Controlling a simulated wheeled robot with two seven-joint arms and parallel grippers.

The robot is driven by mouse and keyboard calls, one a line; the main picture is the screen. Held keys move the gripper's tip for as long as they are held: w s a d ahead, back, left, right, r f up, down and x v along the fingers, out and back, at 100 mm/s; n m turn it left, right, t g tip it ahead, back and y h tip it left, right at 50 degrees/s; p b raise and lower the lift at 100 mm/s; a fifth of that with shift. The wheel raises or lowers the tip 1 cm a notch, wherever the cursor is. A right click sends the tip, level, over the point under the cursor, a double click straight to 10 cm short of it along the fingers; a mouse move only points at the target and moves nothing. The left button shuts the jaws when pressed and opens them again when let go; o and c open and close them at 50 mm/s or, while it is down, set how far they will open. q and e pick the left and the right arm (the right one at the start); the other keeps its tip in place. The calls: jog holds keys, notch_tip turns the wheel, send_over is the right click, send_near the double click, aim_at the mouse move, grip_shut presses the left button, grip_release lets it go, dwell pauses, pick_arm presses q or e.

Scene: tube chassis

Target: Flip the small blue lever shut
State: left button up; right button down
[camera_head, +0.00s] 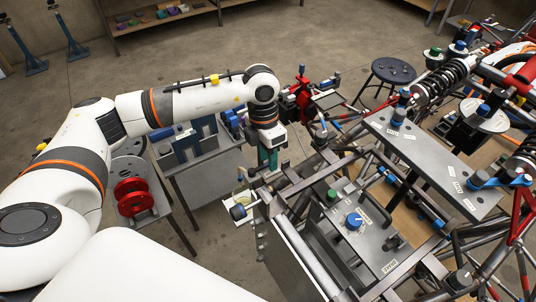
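My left arm reaches in from the left, and its wrist points down at the left edge of the tube chassis (288,232). My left gripper (266,166) is small and partly hidden there; I cannot tell whether its fingers are open or shut. Several small blue parts show on the chassis. A round blue knob (354,220) sits on a grey labelled panel, right of and nearer than the gripper. A blue lever-like part (521,181) is at the far right. I cannot tell which is the small blue lever. My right gripper is not in view.
Red spools (133,197) stand on a cart at left. A black stool (394,71) and a wooden shelf (165,20) stand farther back. Tubes and a large grey plate (433,146) crowd the chassis.

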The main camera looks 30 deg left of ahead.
pick_arm(q)
notch_tip(320, 180, up, 12)
jog(key=w+a+b, duration=0.1)
jog(key=b, duration=0.3)
jog(key=shift+a, duration=0.3)
jog(key=shift+f, duration=0.1)
